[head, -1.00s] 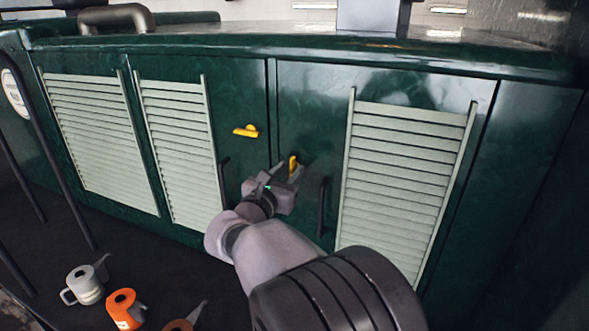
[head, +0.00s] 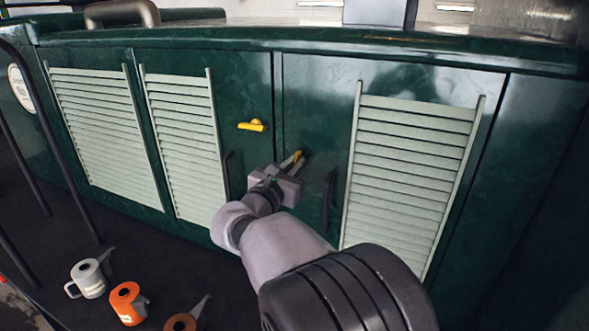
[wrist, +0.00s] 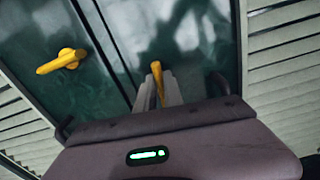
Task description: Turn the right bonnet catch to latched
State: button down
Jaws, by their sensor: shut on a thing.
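The right bonnet catch (head: 298,156) is a yellow handle on the right green door, near the seam between the doors. My gripper (head: 290,164) is shut on it. In the wrist view the catch (wrist: 156,82) stands between the two grey fingers of my gripper (wrist: 158,92), and its lower part is hidden by them. In the head view it looks tilted, but its exact angle is hard to tell behind the fingers. The left catch (head: 252,125) is yellow and lies roughly level on the left door; it also shows in the wrist view (wrist: 62,61).
Dark door handles stand below the catches, one at left (head: 227,175) and one at right (head: 328,200). Pale louvre panels (head: 408,170) flank them. A white can (head: 89,279), an orange can (head: 127,303) and a brown can (head: 181,322) stand on the dark floor at lower left.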

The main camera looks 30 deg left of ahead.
jog(key=shift+d+f+m+b, duration=0.1)
jog(key=shift+f+m+b, duration=0.05)
jog(key=shift+m+b, duration=3.05)
jog(key=shift+d+f+m+b, duration=0.15)
jog(key=shift+m+b, duration=2.3)
jog(key=shift+b, duration=1.4)
jog(key=shift+d+f+m+b, duration=0.1)
jog(key=shift+m+b, duration=2.75)
jog(key=shift+b, duration=0.7)
jog(key=c, duration=1.5)
grip_release()
jog(key=shift+o, duration=0.2)
